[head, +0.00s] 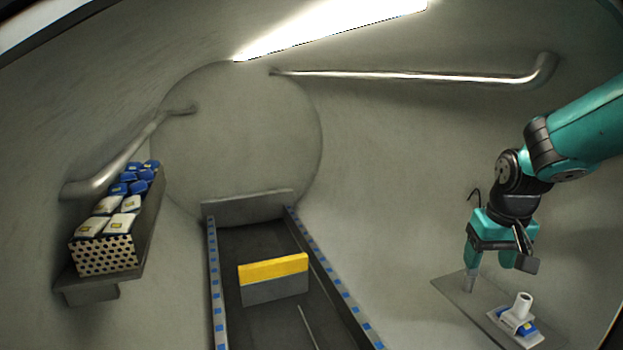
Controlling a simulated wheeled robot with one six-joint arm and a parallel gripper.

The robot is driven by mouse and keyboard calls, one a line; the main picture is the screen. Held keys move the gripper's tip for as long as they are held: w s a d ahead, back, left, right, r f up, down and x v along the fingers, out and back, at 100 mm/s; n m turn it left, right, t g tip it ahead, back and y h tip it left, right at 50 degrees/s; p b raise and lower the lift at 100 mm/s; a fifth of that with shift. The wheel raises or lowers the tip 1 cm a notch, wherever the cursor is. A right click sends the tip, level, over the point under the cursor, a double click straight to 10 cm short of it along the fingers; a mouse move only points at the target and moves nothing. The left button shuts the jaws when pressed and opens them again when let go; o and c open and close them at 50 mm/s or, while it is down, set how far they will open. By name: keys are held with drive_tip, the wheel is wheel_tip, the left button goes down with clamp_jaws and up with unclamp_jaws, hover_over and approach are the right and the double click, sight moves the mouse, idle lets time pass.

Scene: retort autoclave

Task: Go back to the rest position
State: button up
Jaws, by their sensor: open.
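My gripper (499,278) hangs at the right in the head view, at the end of my teal and black arm. It points down and its two fingers are apart with nothing seen between them. It is over or close to a grey plate (452,287); I cannot tell how high above it the fingertips are. A white upright tube fitting (524,304) on a pale base with blue parts is at the plate's near end, below and right of the fingers and apart from them.
A perforated crate (107,254) of blue and white packs sits on a ledge at left. A dark track (250,235) with blue-marked rails runs down the middle, bearing a yellow and grey block (274,278). Metal pipes (420,77) line the curved walls. Space between track and plate looks clear.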

drive_tip(key=s+a+f+t, duration=0.1)
drive_tip(key=s+a+f, duration=0.15)
drive_tip(key=s, duration=1.35)
drive_tip(key=s+a+r+n+g+y, duration=0.1)
drive_tip(key=s+a+r+n+y, duration=0.1)
drive_tip(key=s+a+r+n, duration=0.2)
drive_tip(key=s+a+r+n+g+y, duration=0.1)
drive_tip(key=s+a+r, duration=0.4)
drive_tip(key=a, duration=0.6)
drive_tip(key=s+n+y, duration=0.1)
drive_tip(key=n, duration=0.1)
drive_tip(key=shift+n+g, duration=0.4)
